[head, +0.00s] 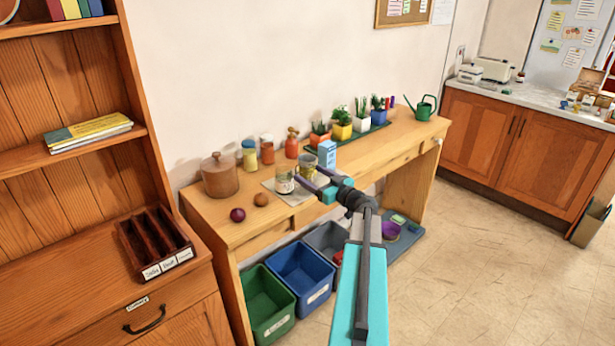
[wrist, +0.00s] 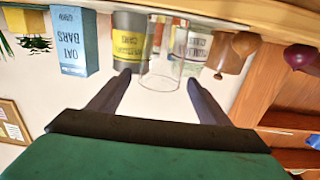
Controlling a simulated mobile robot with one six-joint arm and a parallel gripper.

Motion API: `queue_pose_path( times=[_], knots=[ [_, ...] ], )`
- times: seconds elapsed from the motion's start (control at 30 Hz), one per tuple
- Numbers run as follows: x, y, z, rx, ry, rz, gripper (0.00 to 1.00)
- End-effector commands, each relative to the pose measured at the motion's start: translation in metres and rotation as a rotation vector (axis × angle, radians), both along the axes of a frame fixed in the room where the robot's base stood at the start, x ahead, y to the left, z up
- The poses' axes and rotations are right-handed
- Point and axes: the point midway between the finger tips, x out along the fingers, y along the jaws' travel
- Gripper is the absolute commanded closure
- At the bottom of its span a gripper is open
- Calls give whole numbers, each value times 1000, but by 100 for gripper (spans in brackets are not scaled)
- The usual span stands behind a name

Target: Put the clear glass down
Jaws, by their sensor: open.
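The clear glass (wrist: 160,68) shows in the wrist view, which is upside down. It looks upright, with its base toward the wooden bench top; whether its base touches cannot be told. My gripper (wrist: 157,88) is open, its two dark fingers spread wide near the glass's rim, with gaps on both sides. A tin with a yellow label (wrist: 130,45) and a tin with a pale label (wrist: 195,45) stand close behind the glass. In the head view my gripper (head: 309,183) reaches over the bench's front edge, and the glass is hard to pick out there.
A pale mat (head: 296,196) lies under the tins on the bench (head: 225,229). A blue oat bars box (head: 327,154) stands close by. A purple onion (head: 237,215) and a brown round item (head: 261,199) lie to the left. Potted plants stand to the right; bins are below.

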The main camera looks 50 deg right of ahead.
Motion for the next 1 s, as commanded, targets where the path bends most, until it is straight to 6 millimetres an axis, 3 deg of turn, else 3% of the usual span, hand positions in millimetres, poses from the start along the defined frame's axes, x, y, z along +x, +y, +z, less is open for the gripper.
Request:
queue_pose_path(
  times=[0.6,1.0],
  knots=[
    [-90,8,-1,0,0,-1,29],
    [-102,8,0,0,0,2,29]
  ],
)
